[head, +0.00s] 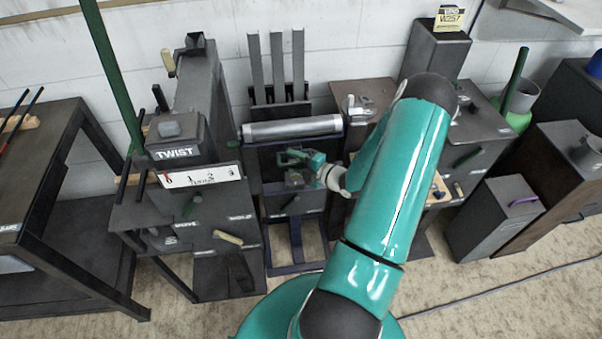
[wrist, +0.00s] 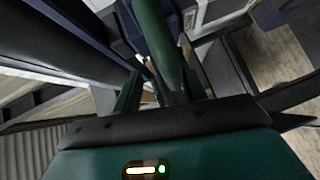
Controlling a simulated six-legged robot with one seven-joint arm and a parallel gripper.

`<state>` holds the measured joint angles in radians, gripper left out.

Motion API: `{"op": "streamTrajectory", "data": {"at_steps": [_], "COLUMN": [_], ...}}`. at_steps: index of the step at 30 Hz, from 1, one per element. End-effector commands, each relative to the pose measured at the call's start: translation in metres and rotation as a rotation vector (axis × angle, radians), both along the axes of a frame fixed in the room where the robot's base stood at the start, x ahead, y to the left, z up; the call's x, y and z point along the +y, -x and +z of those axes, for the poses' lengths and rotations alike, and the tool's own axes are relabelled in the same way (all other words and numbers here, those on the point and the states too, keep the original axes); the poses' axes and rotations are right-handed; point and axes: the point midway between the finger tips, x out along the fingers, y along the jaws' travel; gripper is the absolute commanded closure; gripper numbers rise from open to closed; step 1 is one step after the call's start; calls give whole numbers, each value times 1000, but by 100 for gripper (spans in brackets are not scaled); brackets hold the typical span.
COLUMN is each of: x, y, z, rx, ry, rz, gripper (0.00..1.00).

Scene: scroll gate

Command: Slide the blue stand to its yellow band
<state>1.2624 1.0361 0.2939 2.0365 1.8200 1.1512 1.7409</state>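The blue stand (head: 269,230) is a dark navy frame standing on the floor in the middle of the head view. A silver roller (head: 292,130) lies across its top. My gripper (head: 287,166) is in front of the stand's upper part, below the roller. In the wrist view my gripper (wrist: 160,88) has its fingers apart. A dark green bar (wrist: 153,35) runs down between them, with lighter background visible beside its lower end. I cannot tell whether either finger touches it. My arm hides part of the area right of the stand. I cannot make out the yellow band.
A dark cabinet marked TWIST (head: 178,152) stands close on the left, with a white numbered strip (head: 200,177). A dark table (head: 40,180) is farther left. Dark boxes (head: 492,215) stand at the right. Carpeted floor (head: 480,290) is open in front, crossed by a cable.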

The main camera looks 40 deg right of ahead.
Motion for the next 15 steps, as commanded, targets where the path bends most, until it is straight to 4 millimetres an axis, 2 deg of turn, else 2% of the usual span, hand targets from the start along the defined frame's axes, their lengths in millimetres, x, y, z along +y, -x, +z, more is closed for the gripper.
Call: {"op": "streamTrajectory", "data": {"at_steps": [1,9,15], "x": [3,23,44], "y": [6,35,65], "z": [11,53,74], "rx": [-5,-6,-3], "ry": [3,4,2], "rz": [-1,0,-1], "gripper": [64,64,64]}}
